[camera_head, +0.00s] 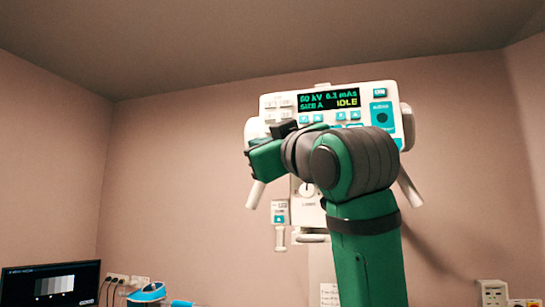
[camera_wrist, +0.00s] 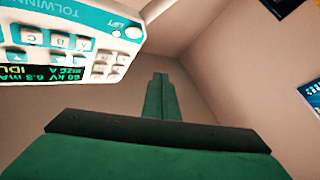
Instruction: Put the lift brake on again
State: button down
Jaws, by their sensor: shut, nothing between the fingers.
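The white control head (camera_head: 350,88) hangs at the middle of the head view. Its display (camera_head: 328,101) reads 60 kV, 6.3 mAs, SIZE A, IDLE. My gripper (camera_head: 262,158) is in front of its lower left part and hides some of it. In the wrist view the panel (camera_wrist: 60,40) is upside down at the upper left. A LIFT label (camera_wrist: 119,24) is near its corner, with a small pale light and a round button (camera_wrist: 133,32) close by. My gripper (camera_wrist: 160,80) is shut and empty, its fingertips to the right of that corner in the picture.
Pale handles (camera_head: 255,194) slope down at both sides of the head. A small hanging box (camera_head: 280,212) is below left. A monitor (camera_head: 50,283) stands at the lower left and sockets (camera_head: 492,292) at the lower right. The space left of the head looks clear.

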jog(key=w+d, duration=0.2)
jog(key=w, duration=0.5)
jog(key=shift+w+d, duration=0.25)
jog(key=shift+w, duration=0.1)
dwell(1.9)
jog(key=shift+w+d, duration=0.1)
jog(key=shift+w, duration=0.25)
jog(key=shift+w+d, duration=0.1)
jog(key=shift+w, duration=0.25)
dwell(0.7)
dwell(0.3)
jog(key=shift+s+a, duration=0.2)
jog(key=shift+s, duration=0.55)
jog(key=s, duration=0.1)
jog(key=s+a, duration=0.1)
jog(key=s, duration=0.2)
jog(key=shift+s+a, duration=0.3)
jog(key=shift+s, duration=0.1)
